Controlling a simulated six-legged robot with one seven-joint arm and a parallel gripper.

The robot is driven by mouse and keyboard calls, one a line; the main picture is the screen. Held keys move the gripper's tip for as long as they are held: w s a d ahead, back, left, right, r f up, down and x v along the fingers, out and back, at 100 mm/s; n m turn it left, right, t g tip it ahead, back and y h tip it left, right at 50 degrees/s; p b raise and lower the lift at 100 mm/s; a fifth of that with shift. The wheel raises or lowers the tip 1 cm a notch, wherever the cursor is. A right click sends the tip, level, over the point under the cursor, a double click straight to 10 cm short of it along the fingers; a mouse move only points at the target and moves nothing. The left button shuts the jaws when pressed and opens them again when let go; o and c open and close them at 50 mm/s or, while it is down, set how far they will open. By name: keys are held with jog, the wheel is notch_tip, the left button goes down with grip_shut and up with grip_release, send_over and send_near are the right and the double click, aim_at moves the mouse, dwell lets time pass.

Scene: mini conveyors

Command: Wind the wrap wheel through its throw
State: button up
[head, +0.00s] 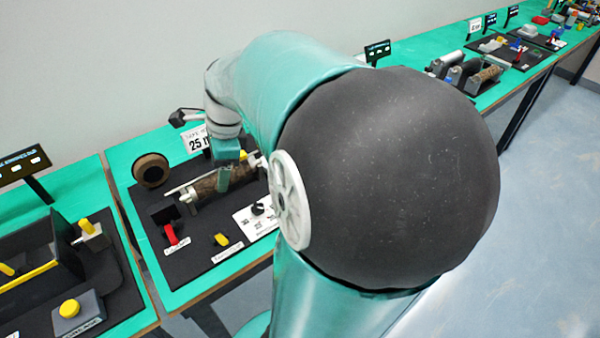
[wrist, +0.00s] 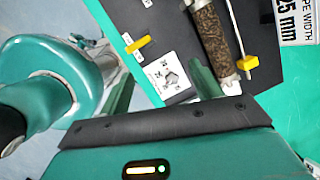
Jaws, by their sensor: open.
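A roll wrapped in mottled brown (head: 226,182) lies on a black board, with a yellow handle (wrist: 247,63) at one end; the wrist view also shows the roll (wrist: 212,38). A dark lobed knob (wrist: 174,72) sits on a white card with printed icons, and the head view shows it small (head: 258,209). I cannot tell which of these is the wrap wheel. My gripper (wrist: 160,76) is open and empty. In the wrist view the knob shows between its fingers; in the head view the gripper (head: 224,174) hangs over the roll. I see no contact.
The board also bears a red lever (head: 172,235) and a yellow lever (head: 221,240). A brown ring (head: 151,170) stands behind, beside a 25 mm sign (head: 195,140). Another station with a yellow button (head: 69,308) is at left. My arm hides much of the bench.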

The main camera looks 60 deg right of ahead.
jog(key=s+d+f+m+g, duration=0.1)
jog(key=s+d+m, duration=0.3)
jog(key=d+m, duration=0.25)
jog(key=s+d+f+m+g+h, duration=0.1)
jog(key=s+d+m, duration=0.2)
jog(key=d+m, duration=0.35)
jog(key=s+d+f+m+g, duration=0.1)
jog(key=s+d+m, duration=0.3)
jog(key=d+m, duration=0.3)
jog(key=shift+m, duration=0.4)
jog(key=f, duration=1.2)
jog(key=shift+w+a+f, duration=0.15)
jog(key=shift+a+f, duration=0.1)
jog(key=shift+a, duration=0.15)
jog(key=c, duration=1)
